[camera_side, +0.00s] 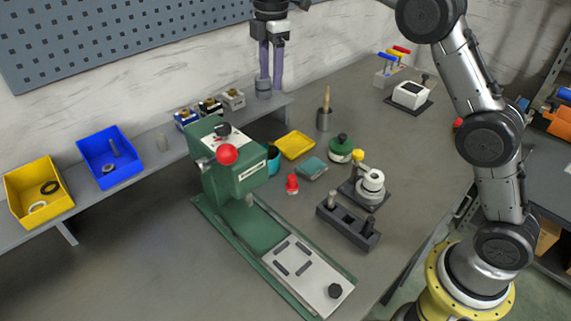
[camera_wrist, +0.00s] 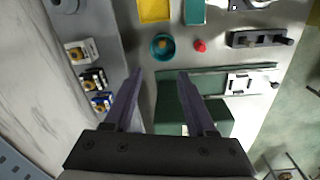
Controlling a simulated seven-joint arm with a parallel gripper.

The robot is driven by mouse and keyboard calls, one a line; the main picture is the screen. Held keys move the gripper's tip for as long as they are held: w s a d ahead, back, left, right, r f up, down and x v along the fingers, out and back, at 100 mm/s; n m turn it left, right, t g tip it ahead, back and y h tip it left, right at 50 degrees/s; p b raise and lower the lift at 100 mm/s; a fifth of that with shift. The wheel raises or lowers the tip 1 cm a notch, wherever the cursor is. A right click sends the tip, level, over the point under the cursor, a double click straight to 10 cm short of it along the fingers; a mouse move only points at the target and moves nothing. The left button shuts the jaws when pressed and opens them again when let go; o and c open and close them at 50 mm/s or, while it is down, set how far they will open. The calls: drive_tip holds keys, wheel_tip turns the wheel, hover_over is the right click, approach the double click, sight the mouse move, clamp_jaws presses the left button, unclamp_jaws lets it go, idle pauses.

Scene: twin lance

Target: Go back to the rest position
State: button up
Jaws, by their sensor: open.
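My gripper (camera_side: 271,80) is raised over the back of the bench, pointing down, with its two purple fingers apart. In the wrist view the fingers (camera_wrist: 160,74) are spread and nothing is between them. In the side view they overlap a grey cylinder (camera_side: 263,92) on the shelf, but the wrist view shows a gap between them and that shelf's items. The green press (camera_side: 225,180) with a red knob stands below and in front; part of it shows beneath the fingers in the wrist view (camera_wrist: 215,107).
A raised shelf (camera_side: 165,138) along the wall holds a yellow bin (camera_side: 20,205), a blue bin (camera_side: 100,175) and small boxed parts (camera_side: 210,107). A yellow tray (camera_side: 295,145), a red bottle (camera_side: 292,185) and a dark block fixture (camera_side: 348,222) stand on the bench. The bench's front left is clear.

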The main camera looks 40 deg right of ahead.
drive_tip(key=s+d+r+t, duration=0.2)
drive_tip(key=s+r, duration=0.6)
drive_tip(key=r, duration=0.1)
drive_tip(key=s+d+r+m+t, duration=0.1)
drive_tip(key=s+r+m, duration=0.25)
drive_tip(key=s, duration=0.95)
drive_tip(key=s+d+f+m+t, duration=0.1)
drive_tip(key=s+f+m+t, duration=0.1)
drive_tip(key=s+f+m, duration=1)
drive_tip(key=shift+s+d+f, duration=0.2)
drive_tip(key=shift+s+f, duration=1.4)
drive_tip(key=shift+f, duration=0.3)
